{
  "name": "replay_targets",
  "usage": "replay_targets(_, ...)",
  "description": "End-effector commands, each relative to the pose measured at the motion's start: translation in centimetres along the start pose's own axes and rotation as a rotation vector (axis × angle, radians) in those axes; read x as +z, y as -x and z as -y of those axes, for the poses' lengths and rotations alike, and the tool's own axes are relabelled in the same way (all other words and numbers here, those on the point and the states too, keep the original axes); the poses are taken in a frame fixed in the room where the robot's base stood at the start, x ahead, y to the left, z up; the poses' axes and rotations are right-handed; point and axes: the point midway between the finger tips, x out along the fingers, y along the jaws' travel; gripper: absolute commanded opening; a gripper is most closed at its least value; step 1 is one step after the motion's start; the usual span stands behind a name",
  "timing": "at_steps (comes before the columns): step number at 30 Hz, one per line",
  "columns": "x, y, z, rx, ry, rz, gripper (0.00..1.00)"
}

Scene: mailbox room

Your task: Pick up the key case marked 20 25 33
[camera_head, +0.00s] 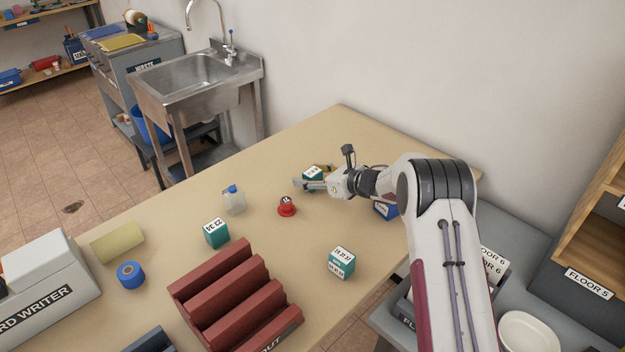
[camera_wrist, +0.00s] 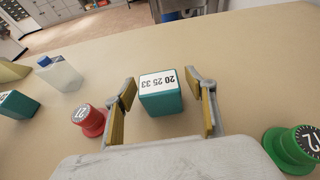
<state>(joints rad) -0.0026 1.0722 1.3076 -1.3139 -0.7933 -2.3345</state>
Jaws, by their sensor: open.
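The key case marked 20 25 33 (camera_wrist: 161,97) is a teal box with a white label on top, standing on the tan table. In the wrist view it sits between the two open fingers of my gripper (camera_wrist: 165,108), with a gap on each side. In the head view the key case (camera_head: 313,173) is at the far part of the table, partly hidden behind my gripper (camera_head: 312,184). My gripper is open and holds nothing.
A red spool-like piece (camera_head: 287,207) stands close by, and a green one (camera_wrist: 292,150) is at right in the wrist view. A clear bottle (camera_head: 233,201), other teal cases (camera_head: 216,233) (camera_head: 341,262) and a red-brown rack (camera_head: 235,300) stand nearer. Table beyond the case is clear.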

Motion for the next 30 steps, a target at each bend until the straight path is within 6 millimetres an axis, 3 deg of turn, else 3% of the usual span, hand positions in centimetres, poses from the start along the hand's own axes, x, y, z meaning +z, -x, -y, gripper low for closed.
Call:
replay_targets(9,0.0,-2.3,0.0,0.000,0.000,0.000,0.56)
replay_targets(26,0.0,-2.4,0.0,0.000,-0.001,0.000,0.56)
replay_targets(30,0.0,-2.4,0.0,0.000,-0.001,0.000,0.24)
